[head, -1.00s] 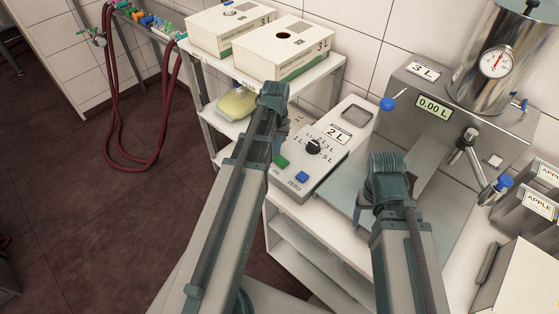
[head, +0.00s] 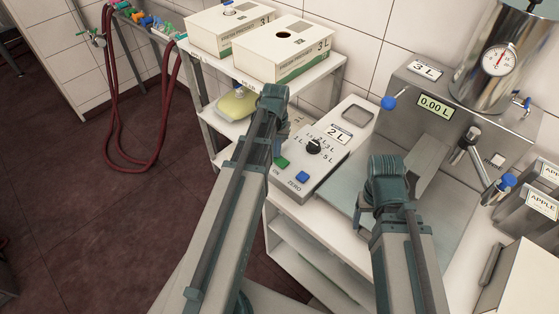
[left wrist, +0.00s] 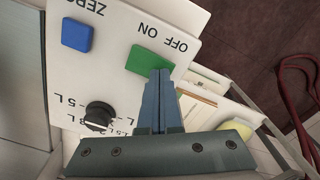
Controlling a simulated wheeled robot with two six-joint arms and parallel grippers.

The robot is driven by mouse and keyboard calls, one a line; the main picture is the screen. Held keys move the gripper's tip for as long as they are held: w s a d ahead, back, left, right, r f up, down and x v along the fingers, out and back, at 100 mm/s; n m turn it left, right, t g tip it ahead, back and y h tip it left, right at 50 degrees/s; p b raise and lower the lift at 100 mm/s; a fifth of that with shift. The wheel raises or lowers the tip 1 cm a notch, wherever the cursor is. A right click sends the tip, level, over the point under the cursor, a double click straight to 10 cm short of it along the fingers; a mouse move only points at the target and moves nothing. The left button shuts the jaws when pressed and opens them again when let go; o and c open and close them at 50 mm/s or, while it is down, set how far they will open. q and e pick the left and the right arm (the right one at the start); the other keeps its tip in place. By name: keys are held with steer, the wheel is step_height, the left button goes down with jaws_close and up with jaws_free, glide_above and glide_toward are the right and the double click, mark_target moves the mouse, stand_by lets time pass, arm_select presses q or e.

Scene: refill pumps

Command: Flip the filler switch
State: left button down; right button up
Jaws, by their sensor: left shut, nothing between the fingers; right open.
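The filler control box (head: 318,165) stands on the white bench with a black dial (head: 314,147), a blue ZERO button (head: 302,177) and a green ON/OFF switch (head: 281,162). My left gripper (head: 281,148) is over the box's left side, close to the green switch. In the left wrist view its shut, empty fingers (left wrist: 159,75) overlap the near edge of the green switch (left wrist: 149,60); I cannot tell whether they touch. The blue button (left wrist: 76,35) and the dial (left wrist: 99,114) also show there. My right gripper (head: 362,218) is open and empty at the bench's front.
A steel filler (head: 420,125) with a 0.00 L display (head: 434,106) and a blue-handled tap (head: 506,181) stands at right. White 3 L boxes (head: 285,50) sit on the shelf behind. Apple containers (head: 535,205) are at far right.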

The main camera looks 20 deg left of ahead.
arm_select(q)
steer(key=shift+f+b, duration=0.3)
steer(key=shift+f, duration=0.05)
arm_select(e)
steer(key=shift+f, duration=0.35)
arm_select(q)
steer(key=shift+r, duration=0.1)
arm_select(e)
steer(key=shift+r, duration=0.1)
arm_select(q)
step_height(320, 180, up, 7)
steer(key=p, duration=0.7)
arm_select(e)
step_height(320, 180, up, 7)
